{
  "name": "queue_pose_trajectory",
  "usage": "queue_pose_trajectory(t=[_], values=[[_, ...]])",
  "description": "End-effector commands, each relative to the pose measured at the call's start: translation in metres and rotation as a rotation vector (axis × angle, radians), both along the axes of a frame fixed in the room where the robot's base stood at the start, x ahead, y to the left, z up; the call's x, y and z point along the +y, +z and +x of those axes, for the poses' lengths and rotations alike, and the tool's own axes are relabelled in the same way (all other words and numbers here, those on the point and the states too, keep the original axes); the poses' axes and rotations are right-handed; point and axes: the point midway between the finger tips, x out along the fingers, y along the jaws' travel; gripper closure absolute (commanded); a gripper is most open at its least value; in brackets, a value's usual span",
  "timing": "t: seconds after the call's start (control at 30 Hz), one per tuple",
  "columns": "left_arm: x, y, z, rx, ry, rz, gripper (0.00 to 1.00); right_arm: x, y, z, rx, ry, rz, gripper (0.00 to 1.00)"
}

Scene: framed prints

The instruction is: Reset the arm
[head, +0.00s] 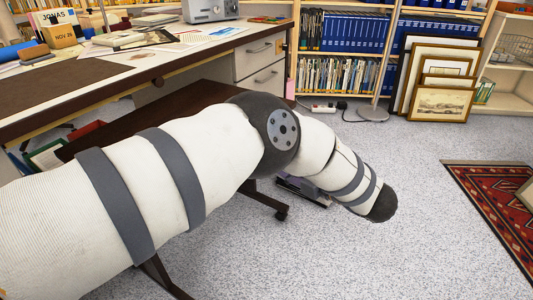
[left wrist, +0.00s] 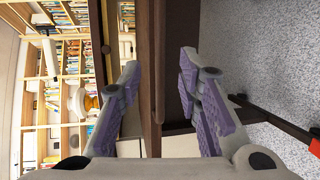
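My left arm, wrapped in a white cover with grey bands, comes in from the left in the head view and reaches across the middle, bent at a dark joint. Its far part slopes down to the right, over the floor beside the desk. My left gripper (left wrist: 158,70) shows in the left wrist view with its two purple-padded fingers spread apart and nothing between them. In the head view it is mostly hidden by the arm. The desk (left wrist: 150,60) appears sideways beyond the fingers. My right arm and gripper are not in view.
The desk (head: 204,58) with papers and books lies close behind my arm, with a dark lower board (head: 200,98) under it. Framed prints (head: 440,102) lean at the back right near bookshelves (head: 345,72). A red patterned rug (head: 500,205) lies right. Speckled floor (head: 400,255) is clear.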

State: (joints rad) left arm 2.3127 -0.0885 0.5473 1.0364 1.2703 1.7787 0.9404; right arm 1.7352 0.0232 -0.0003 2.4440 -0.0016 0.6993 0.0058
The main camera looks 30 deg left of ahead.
Motion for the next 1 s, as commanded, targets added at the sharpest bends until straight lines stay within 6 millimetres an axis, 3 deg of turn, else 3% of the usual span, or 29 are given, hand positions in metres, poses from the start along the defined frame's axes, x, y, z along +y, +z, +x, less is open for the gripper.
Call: queue_pose_trajectory(t=[0.1,0.23,0.67,0.73,0.77,0.87,0.9,0.97,1.0], values=[[-0.023,0.004,-0.006,0.000,-0.001,-0.001,0.69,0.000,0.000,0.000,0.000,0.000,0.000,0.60],[-0.035,0.007,-0.009,-0.001,0.001,0.000,0.69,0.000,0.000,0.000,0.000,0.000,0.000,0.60],[-0.037,0.007,-0.010,0.000,0.001,0.000,0.69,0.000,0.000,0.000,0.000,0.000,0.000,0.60],[-0.036,-0.001,-0.010,0.034,-0.034,0.013,0.69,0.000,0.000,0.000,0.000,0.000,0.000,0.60],[-0.036,-0.012,-0.010,0.074,-0.080,0.027,0.69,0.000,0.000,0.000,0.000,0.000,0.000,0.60],[-0.038,-0.081,-0.019,0.344,-0.363,0.107,0.69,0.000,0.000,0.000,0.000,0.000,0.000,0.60],[-0.040,-0.117,-0.031,0.490,-0.508,0.136,0.69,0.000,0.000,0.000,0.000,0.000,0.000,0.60],[-0.046,-0.170,-0.060,0.709,-0.718,0.169,0.69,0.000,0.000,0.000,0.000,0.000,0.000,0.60],[-0.049,-0.201,-0.085,0.845,-0.846,0.180,0.69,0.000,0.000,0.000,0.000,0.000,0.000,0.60]])
